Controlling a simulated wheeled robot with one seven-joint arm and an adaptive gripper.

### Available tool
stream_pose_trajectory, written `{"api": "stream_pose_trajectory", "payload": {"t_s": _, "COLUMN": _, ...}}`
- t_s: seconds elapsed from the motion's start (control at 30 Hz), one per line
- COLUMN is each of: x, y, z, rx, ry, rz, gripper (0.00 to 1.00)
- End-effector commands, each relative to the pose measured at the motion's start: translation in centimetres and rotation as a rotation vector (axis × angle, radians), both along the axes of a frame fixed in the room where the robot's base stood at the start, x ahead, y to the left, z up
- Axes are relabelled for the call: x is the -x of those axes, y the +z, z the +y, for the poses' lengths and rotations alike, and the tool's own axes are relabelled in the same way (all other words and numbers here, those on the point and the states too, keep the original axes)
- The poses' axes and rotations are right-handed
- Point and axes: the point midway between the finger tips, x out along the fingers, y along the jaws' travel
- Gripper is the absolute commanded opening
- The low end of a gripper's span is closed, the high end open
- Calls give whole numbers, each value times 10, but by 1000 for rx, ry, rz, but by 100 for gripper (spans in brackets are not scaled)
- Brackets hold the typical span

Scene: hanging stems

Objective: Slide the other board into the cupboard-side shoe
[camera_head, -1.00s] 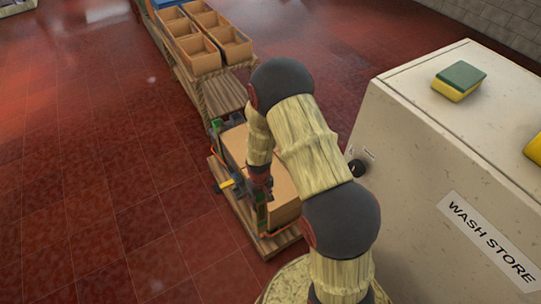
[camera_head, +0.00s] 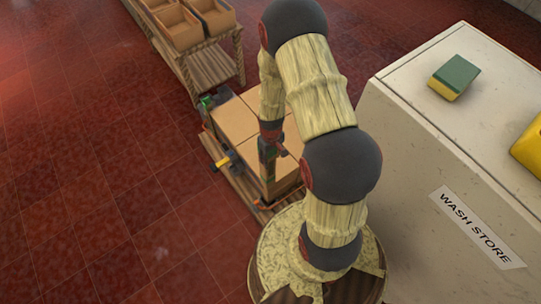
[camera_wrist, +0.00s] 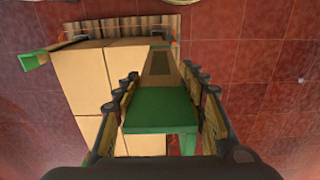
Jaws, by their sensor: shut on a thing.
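My gripper (camera_wrist: 160,76) is shut on a board with a green end (camera_wrist: 160,108). Its tan length runs away from me toward the pallet, close beside the cartons. In the head view the held board (camera_head: 268,165) is upright at the near side of the stack, below my wrist. Another green-ended board (camera_wrist: 38,60) stands at the opposite side of the cartons; in the head view it is at the far left corner (camera_head: 207,102). Small dark fittings with orange parts (camera_wrist: 162,36) sit at the pallet's edge. I cannot tell whether the held board's far end is inside one.
Cartons (camera_head: 233,120) stand on a slatted wooden pallet (camera_head: 232,182). The white WASH STORE cupboard (camera_head: 440,150) is close on the right, with a sponge (camera_head: 455,76) on top. A slatted bench (camera_head: 212,72) with boxes stands beyond. Red floor at left is clear.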

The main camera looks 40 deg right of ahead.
Motion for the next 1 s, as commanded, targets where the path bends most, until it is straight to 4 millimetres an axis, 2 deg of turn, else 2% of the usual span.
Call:
{"api": "stream_pose_trajectory", "payload": {"t_s": 0.1, "x": 0, "y": -13, "z": 0, "rx": 0, "ry": 0, "rz": 0, "gripper": 16}}
{"api": "stream_pose_trajectory", "payload": {"t_s": 1.0, "x": 0, "y": -86, "z": 0, "rx": 0, "ry": 0, "rz": 0, "gripper": 16}}
